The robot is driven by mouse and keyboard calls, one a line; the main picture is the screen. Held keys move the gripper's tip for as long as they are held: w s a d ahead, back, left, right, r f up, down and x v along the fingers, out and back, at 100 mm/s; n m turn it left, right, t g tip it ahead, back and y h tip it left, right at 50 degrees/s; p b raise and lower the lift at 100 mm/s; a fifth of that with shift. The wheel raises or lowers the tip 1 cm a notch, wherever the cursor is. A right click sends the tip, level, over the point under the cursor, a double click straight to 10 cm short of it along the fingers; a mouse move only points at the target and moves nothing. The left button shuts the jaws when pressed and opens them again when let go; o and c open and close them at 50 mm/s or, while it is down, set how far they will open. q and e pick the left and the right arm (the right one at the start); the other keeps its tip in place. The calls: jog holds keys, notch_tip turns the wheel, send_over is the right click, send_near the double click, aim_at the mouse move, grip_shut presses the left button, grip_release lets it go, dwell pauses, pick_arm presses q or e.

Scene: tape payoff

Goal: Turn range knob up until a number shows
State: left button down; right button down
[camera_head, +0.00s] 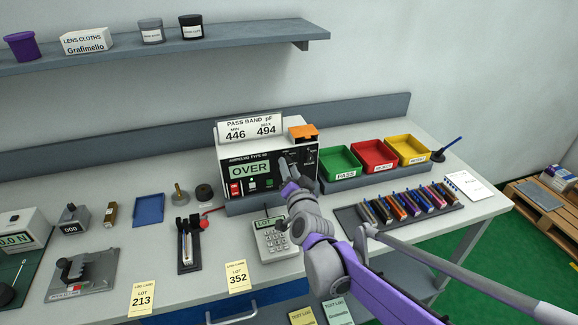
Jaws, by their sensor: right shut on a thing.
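The meter (228,160) stands at the middle back of the bench, with a pass band card (250,126) on top reading MIN 446, MAX 494. Its green display (250,169) reads OVER. My right gripper (287,165) is at the right part of the meter's front panel, shut on what seems to be the range knob. The knob itself is hidden behind the gripper. My left gripper is not in view.
Green (341,174), red (374,168) and yellow (408,162) bins stand right of the meter. A rack of coloured parts (390,216) lies in front of them. A keypad device (262,246) sits below the meter, close to my right arm. A shelf (245,34) hangs above.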

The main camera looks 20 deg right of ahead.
jog(key=m+p, duration=0.2)
jog(key=m, duration=0.1)
jog(key=shift+r, duration=0.2)
jog(key=m+p, duration=0.2)
jog(key=shift+d+y+p, duration=0.1)
jog(key=shift+y+p, duration=0.2)
jog(key=shift+p, duration=0.05)
jog(key=shift+f+m+g+p, duration=0.1)
jog(key=shift+m+g+p, duration=0.2)
jog(key=shift+m+p, duration=0.25)
jog(key=c, duration=0.5)
grip_release()
jog(key=s, duration=0.7)
jog(key=s+b, duration=0.1)
jog(key=s, duration=0.2)
jog(key=shift+s+r, duration=0.4)
